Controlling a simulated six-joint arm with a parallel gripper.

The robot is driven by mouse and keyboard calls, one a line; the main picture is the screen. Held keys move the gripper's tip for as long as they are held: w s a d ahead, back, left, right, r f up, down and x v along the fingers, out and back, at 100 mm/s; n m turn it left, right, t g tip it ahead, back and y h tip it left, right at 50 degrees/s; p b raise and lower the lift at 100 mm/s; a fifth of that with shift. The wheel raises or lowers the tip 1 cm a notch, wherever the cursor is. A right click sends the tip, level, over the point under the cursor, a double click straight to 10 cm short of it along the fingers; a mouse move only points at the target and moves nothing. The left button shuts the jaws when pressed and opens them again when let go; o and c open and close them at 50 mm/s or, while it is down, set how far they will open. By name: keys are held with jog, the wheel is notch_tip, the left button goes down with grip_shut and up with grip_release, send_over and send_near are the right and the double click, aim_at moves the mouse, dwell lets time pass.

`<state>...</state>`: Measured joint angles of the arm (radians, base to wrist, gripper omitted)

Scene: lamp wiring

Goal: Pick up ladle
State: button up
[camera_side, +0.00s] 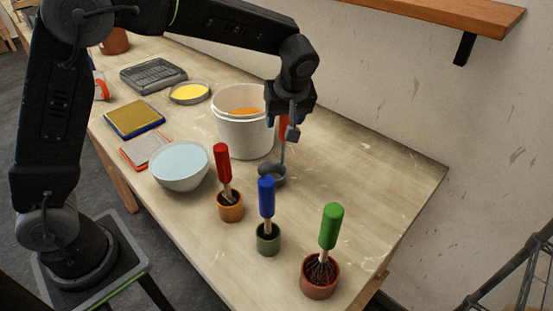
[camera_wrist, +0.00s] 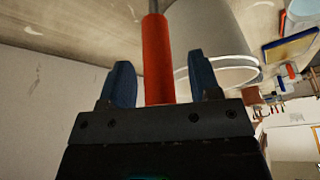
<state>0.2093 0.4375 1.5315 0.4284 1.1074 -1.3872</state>
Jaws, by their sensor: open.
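The ladle (camera_side: 282,155) stands upright beside the white bucket, its grey bowl (camera_side: 272,173) low at the tabletop and its handle rising to my gripper. Its orange-red handle (camera_wrist: 158,60) shows in the wrist view between my two blue fingers. My gripper (camera_side: 284,122) is around the upper handle in the side view. In the wrist view my gripper (camera_wrist: 165,85) is open, with a gap on both sides of the handle. The ladle's bowl is out of the wrist view.
A white bucket (camera_side: 243,138) with orange contents stands just left of the ladle; it also shows in the wrist view (camera_wrist: 210,40). A bowl of pale liquid (camera_side: 180,165) and small pots with red, blue and green-handled tools (camera_side: 319,280) stand nearer. The table's right part is clear. A wall and shelf (camera_side: 440,12) are behind.

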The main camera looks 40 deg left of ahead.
jog(key=shift+f, duration=0.1)
grip_shut()
dwell(0.5)
